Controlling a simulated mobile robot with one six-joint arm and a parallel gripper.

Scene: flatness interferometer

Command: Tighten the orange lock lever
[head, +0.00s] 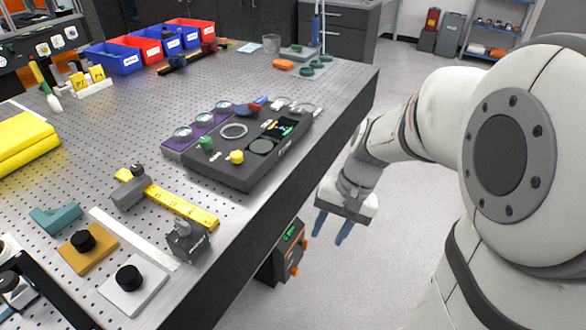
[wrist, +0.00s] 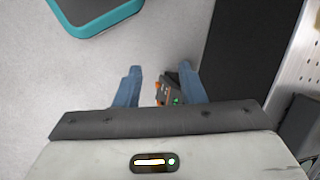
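In the wrist view the box (wrist: 168,92) shows partly between my fingers, with an orange part (wrist: 158,86) and green lights. My gripper (head: 329,239) has blue fingers spread apart with nothing between them. It hangs beside the table, right of the box and apart from it.
The perforated table (head: 330,85) carries a dark instrument panel (head: 225,172), a yellow bar (head: 185,205) and bins at the back. Its side is close to the left of my gripper. The floor (head: 390,220) right of the gripper is clear. A teal-edged dark mat (wrist: 95,12) shows in the wrist view.

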